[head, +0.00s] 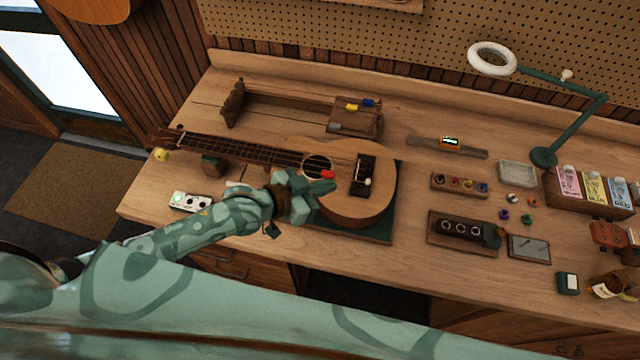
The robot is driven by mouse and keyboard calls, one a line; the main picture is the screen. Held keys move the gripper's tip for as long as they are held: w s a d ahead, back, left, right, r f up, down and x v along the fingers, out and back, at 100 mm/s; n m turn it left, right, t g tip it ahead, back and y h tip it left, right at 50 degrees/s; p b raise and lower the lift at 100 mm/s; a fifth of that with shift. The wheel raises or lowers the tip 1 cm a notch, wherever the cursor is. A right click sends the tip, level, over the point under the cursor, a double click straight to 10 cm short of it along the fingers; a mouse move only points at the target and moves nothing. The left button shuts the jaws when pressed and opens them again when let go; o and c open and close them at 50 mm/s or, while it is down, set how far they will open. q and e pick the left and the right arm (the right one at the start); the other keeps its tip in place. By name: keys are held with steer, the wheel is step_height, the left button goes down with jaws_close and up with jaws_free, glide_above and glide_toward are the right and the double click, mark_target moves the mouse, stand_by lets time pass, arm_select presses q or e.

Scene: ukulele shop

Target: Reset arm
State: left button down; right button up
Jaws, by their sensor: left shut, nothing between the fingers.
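My left arm comes in from the lower left. Its gripper (325,187) is shut and empty, over the body of a ukulele (368,207) near the sound hole. I cannot tell whether it touches the ukulele. The ukulele lies face up on a dark green mat (385,232), its neck pointing left. A small red piece (328,174) shows by the sound hole, just above my gripper. My right gripper is not in view.
A wooden rack (290,112) stands behind the ukulele. To the right are a block with round holes (460,229), a row of small pots (460,184), a grey tray (517,174) and a green desk lamp (545,157). Bare bench (410,185) lies right of the ukulele.

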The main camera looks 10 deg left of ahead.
arm_select(q)
steer(key=s+a+r+n+g+y, duration=0.1)
steer(key=s+a+r+y, duration=0.2)
steer(key=s+a+y, duration=0.55)
steer(key=s+a+r+n+g+y, duration=0.1)
steer(key=s+a+r+y, duration=0.4)
steer(key=a, duration=0.7)
steer(key=s+d+f+g+h+b, duration=0.1)
steer(key=s+d+f+g+b, duration=0.3)
steer(key=f, duration=1.6)
steer(key=s+f+h+b, duration=0.15)
steer(key=f+b, duration=0.55)
steer(key=f, duration=1.3)
steer(key=s+f+n+g+h+b, duration=0.1)
steer(key=s+f+b, duration=0.7)
steer(key=s+f, duration=1.1)
step_height(320, 180, down, 4)
steer(key=shift+r+n+g, duration=0.15)
steer(key=shift+n+g, duration=0.65)
steer(key=shift+n, duration=0.4)
